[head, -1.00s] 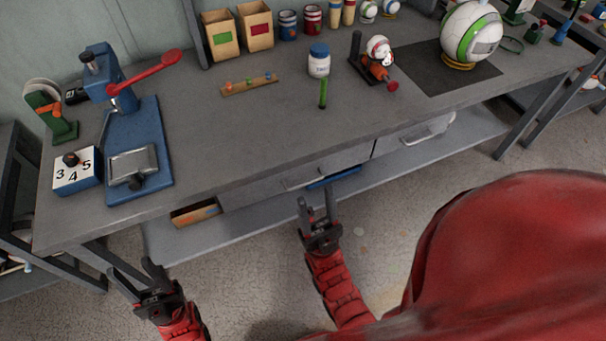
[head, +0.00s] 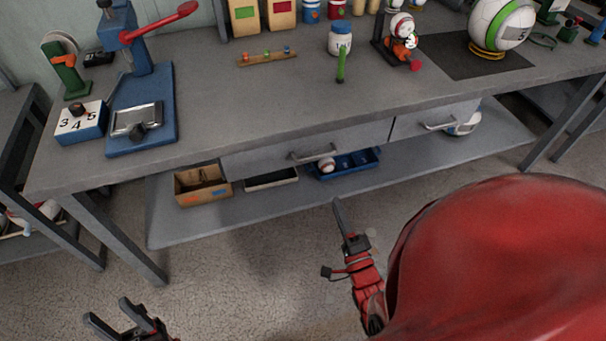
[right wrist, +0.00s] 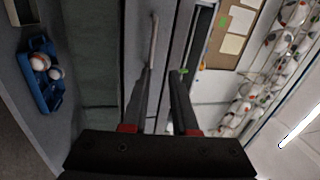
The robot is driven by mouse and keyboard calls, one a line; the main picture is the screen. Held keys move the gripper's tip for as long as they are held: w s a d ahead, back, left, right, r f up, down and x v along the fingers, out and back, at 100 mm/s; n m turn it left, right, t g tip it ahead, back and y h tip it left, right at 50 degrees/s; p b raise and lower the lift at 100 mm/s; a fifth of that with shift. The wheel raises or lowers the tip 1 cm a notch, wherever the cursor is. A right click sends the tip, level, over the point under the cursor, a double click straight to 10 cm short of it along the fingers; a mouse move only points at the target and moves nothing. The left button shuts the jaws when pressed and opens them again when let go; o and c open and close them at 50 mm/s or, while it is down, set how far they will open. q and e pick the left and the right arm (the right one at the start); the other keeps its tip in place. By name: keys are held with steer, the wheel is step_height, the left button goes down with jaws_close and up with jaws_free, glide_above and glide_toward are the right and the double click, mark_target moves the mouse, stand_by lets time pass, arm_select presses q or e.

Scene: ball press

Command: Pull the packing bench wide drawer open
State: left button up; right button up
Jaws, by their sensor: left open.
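The wide drawer (head: 270,155) is a grey front under the bench top, with a light bar handle (head: 313,154); it looks shut. My right gripper (head: 337,204) is below and in front of the drawer, seen edge-on, apart from the handle. In the right wrist view its two fingers (right wrist: 163,78) are apart with nothing held, and the handle (right wrist: 153,45) shows as a thin bar just beyond the fingertips, turned upright in that picture. My left gripper (head: 108,311) is open and empty at the lower left, over the floor, away from the bench.
A narrower drawer (head: 405,125) sits to the right. The lower shelf (head: 225,217) holds a cardboard box (head: 187,196) and a blue tray (head: 355,163) with balls. A blue press (head: 166,103) and a number block (head: 81,124) stand on the bench. The floor before it is clear.

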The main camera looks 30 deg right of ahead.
steer(key=f, duration=0.1)
glide_toward(317, 156)
steer(key=shift+m, duration=0.3)
steer(key=x, duration=1)
steer(key=shift+w+f, duration=0.1)
steer(key=shift+f, duration=0.15)
jaws_close()
stand_by(0.6)
